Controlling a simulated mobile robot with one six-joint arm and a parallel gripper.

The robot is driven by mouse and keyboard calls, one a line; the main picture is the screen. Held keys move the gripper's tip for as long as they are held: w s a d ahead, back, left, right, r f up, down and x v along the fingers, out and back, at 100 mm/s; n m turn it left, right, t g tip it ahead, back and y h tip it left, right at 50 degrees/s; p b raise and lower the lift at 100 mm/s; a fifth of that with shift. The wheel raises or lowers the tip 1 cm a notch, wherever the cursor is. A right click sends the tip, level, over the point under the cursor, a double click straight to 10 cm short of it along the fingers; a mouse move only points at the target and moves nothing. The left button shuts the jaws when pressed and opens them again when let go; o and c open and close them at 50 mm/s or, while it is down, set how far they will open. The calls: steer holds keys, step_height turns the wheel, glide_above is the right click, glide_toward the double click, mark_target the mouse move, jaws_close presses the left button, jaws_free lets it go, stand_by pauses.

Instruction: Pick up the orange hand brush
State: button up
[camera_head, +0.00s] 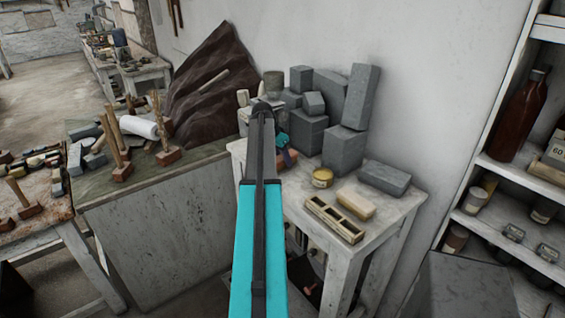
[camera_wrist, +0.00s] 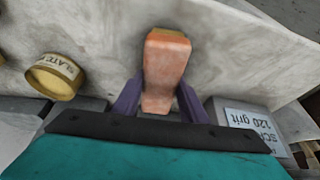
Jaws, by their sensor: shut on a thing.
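The orange hand brush (camera_wrist: 165,62) shows in the wrist view between the two purple fingers of my gripper (camera_wrist: 160,103). The gripper is shut on it. The brush's orange part points away from the gripper, with a tan edge at its far end. In the head view, my gripper (camera_head: 286,157) is over the back left of the white table (camera_head: 385,215), partly hidden behind my arm. The brush is mostly hidden there, and I cannot tell whether it touches the tabletop.
Grey blocks (camera_head: 345,148) stand close right of the gripper. A yellow tin (camera_head: 322,178), a wooden box (camera_head: 334,219) and a tan block (camera_head: 356,205) lie towards the front. A bench with mallets (camera_head: 167,152) is at left, shelves (camera_head: 515,180) at right.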

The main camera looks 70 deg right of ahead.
steer(key=shift+r, duration=0.15)
steer(key=shift+r+b, duration=1.2)
steer(key=shift+r, duration=0.4)
steer(key=s+a+b, duration=0.1)
steer(key=a, duration=0.3)
steer(key=s+a+b, duration=0.2)
steer(key=a, duration=0.3)
steer(key=s+a+r+b, duration=0.1)
steer(key=a, duration=0.3)
steer(key=shift+s+a+b, duration=0.15)
steer(key=shift+s+b, duration=0.15)
steer(key=shift+s, duration=0.1)
steer(key=shift+s+a+r, duration=0.15)
steer(key=shift+a, duration=0.3)
steer(key=shift+s+a+r, duration=0.1)
steer(key=shift+s+a, duration=0.05)
steer(key=shift+a, duration=0.25)
